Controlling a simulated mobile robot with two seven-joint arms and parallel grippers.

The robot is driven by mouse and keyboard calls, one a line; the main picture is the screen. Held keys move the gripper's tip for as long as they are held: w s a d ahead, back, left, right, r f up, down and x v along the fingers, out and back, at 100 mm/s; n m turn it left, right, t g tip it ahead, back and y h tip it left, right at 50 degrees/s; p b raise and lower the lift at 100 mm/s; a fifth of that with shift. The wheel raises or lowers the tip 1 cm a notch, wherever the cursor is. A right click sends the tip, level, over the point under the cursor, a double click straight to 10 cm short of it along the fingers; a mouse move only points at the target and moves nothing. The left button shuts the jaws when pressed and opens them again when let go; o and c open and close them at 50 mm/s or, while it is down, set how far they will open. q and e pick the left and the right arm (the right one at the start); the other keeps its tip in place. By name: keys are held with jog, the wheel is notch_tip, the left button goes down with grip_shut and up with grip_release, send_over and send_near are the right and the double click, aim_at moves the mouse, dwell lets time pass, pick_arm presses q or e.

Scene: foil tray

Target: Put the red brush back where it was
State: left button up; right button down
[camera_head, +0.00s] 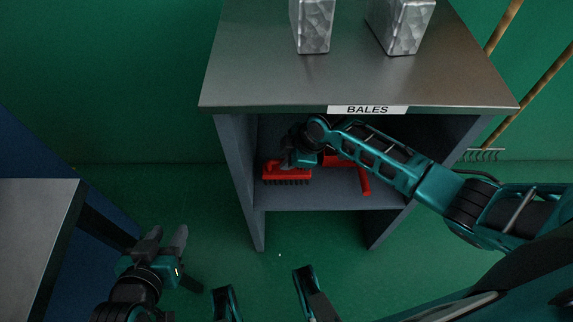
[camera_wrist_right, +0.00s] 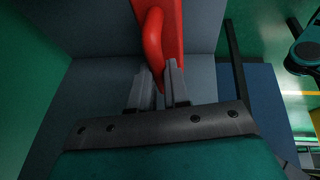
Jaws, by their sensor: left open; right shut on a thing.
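The red brush (camera_head: 287,175), with dark bristles facing down, is inside the open shelf under the table marked BALES, towards its left side. My right gripper (camera_head: 291,158) reaches into the shelf and is shut on the brush's red looped handle. In the right wrist view the handle of the brush (camera_wrist_right: 172,22) sits between the two fingers (camera_wrist_right: 158,80). Whether the bristles touch the shelf floor cannot be told. My left gripper (camera_head: 168,241) is open and empty at the lower left, away from the shelf.
Another red thing with a bar-like handle (camera_head: 363,182) lies on the shelf to the right, partly hidden by my right arm. The shelf floor (camera_head: 325,197) shows bare in front. Two grey metal blocks stand on the tabletop (camera_head: 260,70). Another table (camera_head: 35,220) is at left.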

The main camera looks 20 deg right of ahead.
jog(key=shift+f+b, duration=0.65)
jog(key=shift+f, duration=0.25)
jog(key=shift+r, duration=0.15)
jog(key=c, duration=1.1)
grip_release()
jog(key=shift+f, duration=0.2)
pick_arm(q)
jog(key=shift+w+f, duration=0.15)
jog(key=shift+f, duration=0.55)
pick_arm(e)
jog(key=shift+r, duration=0.1)
